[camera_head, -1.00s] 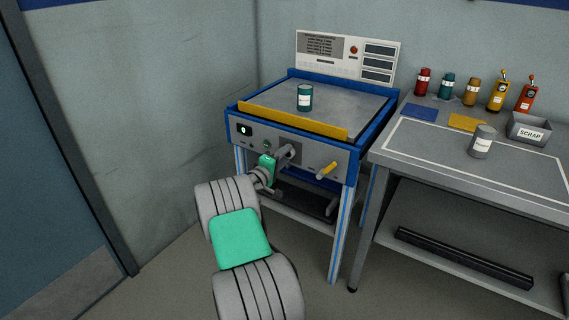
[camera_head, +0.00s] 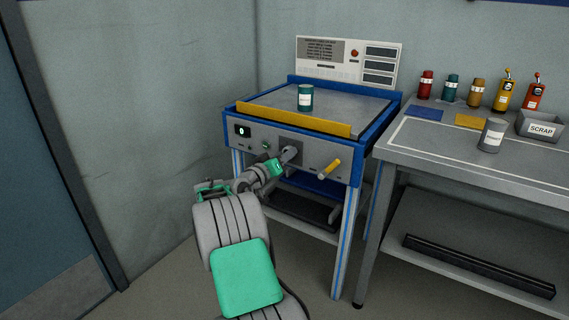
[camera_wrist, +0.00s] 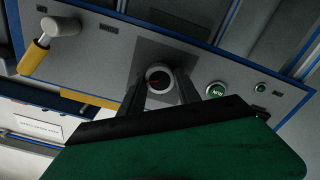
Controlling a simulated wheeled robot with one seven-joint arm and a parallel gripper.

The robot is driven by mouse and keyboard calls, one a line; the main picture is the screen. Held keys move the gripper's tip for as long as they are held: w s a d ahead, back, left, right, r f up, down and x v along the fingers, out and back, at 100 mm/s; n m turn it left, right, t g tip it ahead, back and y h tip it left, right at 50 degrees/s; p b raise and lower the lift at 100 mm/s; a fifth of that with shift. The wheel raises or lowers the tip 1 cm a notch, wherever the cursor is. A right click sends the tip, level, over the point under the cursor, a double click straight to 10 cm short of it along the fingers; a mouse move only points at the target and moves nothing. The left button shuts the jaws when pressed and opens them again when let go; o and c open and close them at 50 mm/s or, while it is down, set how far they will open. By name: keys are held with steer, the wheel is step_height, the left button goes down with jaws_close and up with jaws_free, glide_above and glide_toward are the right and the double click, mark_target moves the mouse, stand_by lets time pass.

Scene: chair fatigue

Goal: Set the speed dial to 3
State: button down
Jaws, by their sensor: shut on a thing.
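The speed dial (camera_wrist: 159,76) is a round dark-faced knob with a pale rim and a short red mark, on a dark square plate in the wrist view. My gripper (camera_wrist: 161,88) has one finger on each side of the dial and is shut on it. In the head view my gripper (camera_head: 288,155) is at the machine's front panel (camera_head: 315,163) and hides the dial. No scale numbers around the dial are readable. A small black display (camera_head: 242,131) on the panel's left shows what looks like 0.
A green RUN button (camera_wrist: 215,90) sits close beside the dial. A yellow-handled lever (camera_head: 329,168) sticks out right of my gripper. A teal can (camera_head: 305,97) stands on the machine top behind a yellow bar (camera_head: 292,119). A bench (camera_head: 470,168) is at right.

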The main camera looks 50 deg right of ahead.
steer(key=shift+m+b, duration=0.45)
steer(key=shift+m, duration=0.05)
steer(key=c, duration=0.9)
jaws_free()
steer(key=shift+o, duration=0.2)
steer(key=a+p, duration=0.2)
steer(key=a, duration=0.5)
steer(key=shift+s+a, duration=0.4)
steer(key=shift+r, duration=0.1)
